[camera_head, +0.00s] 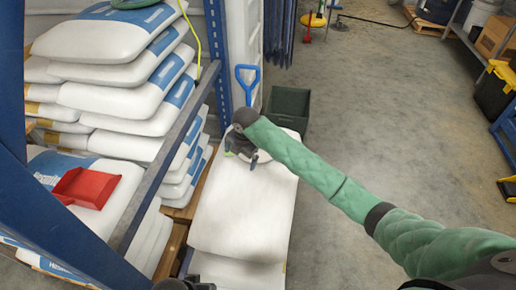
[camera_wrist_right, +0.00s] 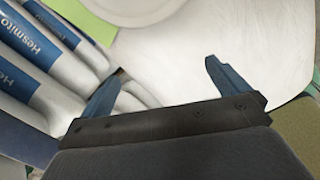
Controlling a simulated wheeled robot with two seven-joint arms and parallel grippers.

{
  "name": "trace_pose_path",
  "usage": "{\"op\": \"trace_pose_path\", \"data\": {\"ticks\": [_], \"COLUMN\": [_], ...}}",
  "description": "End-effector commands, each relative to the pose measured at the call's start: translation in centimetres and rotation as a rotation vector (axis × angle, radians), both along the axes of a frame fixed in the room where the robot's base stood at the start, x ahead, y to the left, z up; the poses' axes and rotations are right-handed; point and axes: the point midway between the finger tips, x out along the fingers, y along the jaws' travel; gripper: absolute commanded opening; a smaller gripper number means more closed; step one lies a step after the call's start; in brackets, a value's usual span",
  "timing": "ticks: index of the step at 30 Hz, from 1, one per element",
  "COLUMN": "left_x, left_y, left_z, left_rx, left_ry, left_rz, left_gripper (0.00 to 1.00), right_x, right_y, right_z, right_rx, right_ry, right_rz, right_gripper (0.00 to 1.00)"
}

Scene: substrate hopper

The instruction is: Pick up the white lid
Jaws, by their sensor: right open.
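The white lid (camera_head: 234,141) is a round, flat disc on a white sack at the far end of the sack stack. My right arm and gripper hide much of it in the head view. In the right wrist view the lid (camera_wrist_right: 130,8) shows only as a curved rim at the top edge, beyond the fingers. My right gripper (camera_head: 246,158) is over the lid's near side in the head view. In the wrist view its two blue fingers (camera_wrist_right: 162,80) are apart with nothing between them. My left gripper is not clearly seen.
White sacks (camera_head: 240,215) form the surface under my right gripper. A rack with stacked sacks (camera_head: 130,98) and a red scoop (camera_head: 88,187) stands left, behind a blue post and beam. A dark green bin (camera_head: 289,106) and blue-handled shovel (camera_head: 247,79) are beyond.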

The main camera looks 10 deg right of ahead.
Motion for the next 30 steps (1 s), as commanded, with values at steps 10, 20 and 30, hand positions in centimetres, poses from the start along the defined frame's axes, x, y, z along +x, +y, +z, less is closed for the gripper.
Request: {"op": "trace_pose_path", "data": {"ticks": [10, 20, 30], "left_x": [0.4, 0.5, 0.4], "left_y": [-0.9, -1.0, -0.6], "left_z": [-1.1, -1.7, -0.5], "left_rx": [-0.022, -0.024, -0.016], "left_ry": [-0.024, -0.031, -0.022], "left_rz": [-0.002, -0.009, -0.006], "left_gripper": [0.36, 0.36, 0.36], "right_x": [8.5, 10.6, 10.6], "right_y": [-6.5, -9.3, -9.2], "right_z": [3.0, 3.1, 0.6], "right_rx": [-0.132, -0.154, -0.154], "right_ry": [0.041, 0.081, 0.081], "right_rz": [0.393, 0.55, 0.55], "right_gripper": [1.0, 1.0, 1.0]}}
